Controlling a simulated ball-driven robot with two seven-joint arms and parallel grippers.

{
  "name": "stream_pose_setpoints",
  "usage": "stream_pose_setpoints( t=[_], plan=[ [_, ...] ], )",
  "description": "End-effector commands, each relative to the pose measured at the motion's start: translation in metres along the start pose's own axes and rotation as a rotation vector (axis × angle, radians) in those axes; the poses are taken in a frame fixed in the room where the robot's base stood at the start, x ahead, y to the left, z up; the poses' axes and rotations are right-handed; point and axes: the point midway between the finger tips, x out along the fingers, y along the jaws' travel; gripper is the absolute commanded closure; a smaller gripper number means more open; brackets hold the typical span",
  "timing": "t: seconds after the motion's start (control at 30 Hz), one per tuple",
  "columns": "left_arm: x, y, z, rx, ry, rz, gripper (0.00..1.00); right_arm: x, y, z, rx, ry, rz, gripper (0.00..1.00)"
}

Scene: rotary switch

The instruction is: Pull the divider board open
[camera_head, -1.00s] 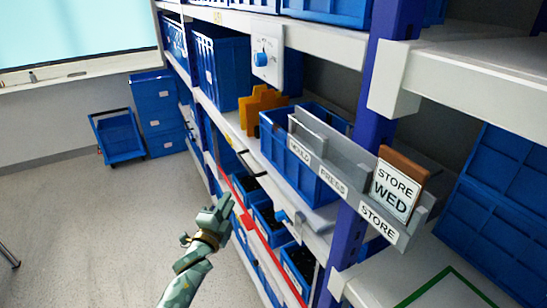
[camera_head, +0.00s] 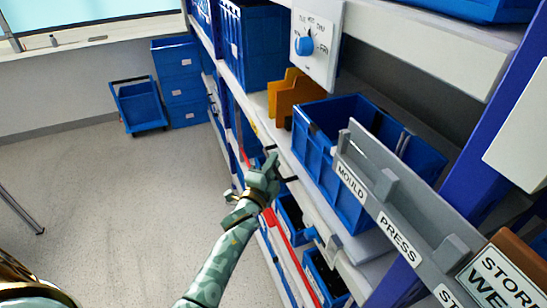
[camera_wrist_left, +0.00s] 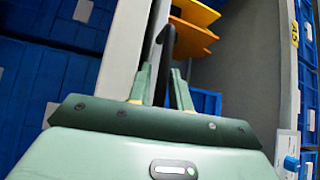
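A black bar handle (camera_head: 291,179) stands out from the shelf front, below an orange stepped board (camera_head: 295,93). I cannot tell for sure which board the handle belongs to. My left gripper (camera_head: 270,165) is at the shelf front, close to this handle and partly hiding it. In the left wrist view the handle (camera_wrist_left: 164,45) runs between the two fingers (camera_wrist_left: 161,75), which stand apart, so the gripper is open and not closed on it. The orange board (camera_wrist_left: 190,38) shows beyond. My right gripper is out of view.
A blue bin (camera_head: 325,150) and a grey rail with MOULD and PRESS labels (camera_head: 398,240) jut out at the right. A rotary dial panel (camera_head: 316,42) hangs above. Blue crates (camera_head: 178,85) stand at the far left.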

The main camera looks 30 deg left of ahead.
Motion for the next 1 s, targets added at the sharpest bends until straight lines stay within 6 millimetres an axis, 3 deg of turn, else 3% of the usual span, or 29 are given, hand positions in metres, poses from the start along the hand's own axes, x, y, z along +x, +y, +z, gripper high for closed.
stream_pose_setpoints(
  t=[0.2,0.23,0.3,0.67,1.0],
  plan=[
    [0.000,0.000,0.000,0.000,0.000,0.000,0.79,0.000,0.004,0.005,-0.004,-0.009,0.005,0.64],
    [0.000,0.000,0.000,0.000,0.000,0.000,0.82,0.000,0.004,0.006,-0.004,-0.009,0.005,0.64],
    [0.000,0.000,0.000,0.000,0.000,0.000,1.00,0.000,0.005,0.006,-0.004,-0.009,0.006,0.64],
    [-0.004,-0.002,0.004,0.002,-0.001,0.001,1.00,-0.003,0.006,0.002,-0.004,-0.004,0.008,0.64],
    [-0.034,-0.012,0.035,0.005,-0.001,0.003,1.00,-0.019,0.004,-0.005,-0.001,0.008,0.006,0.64]
  ],
)
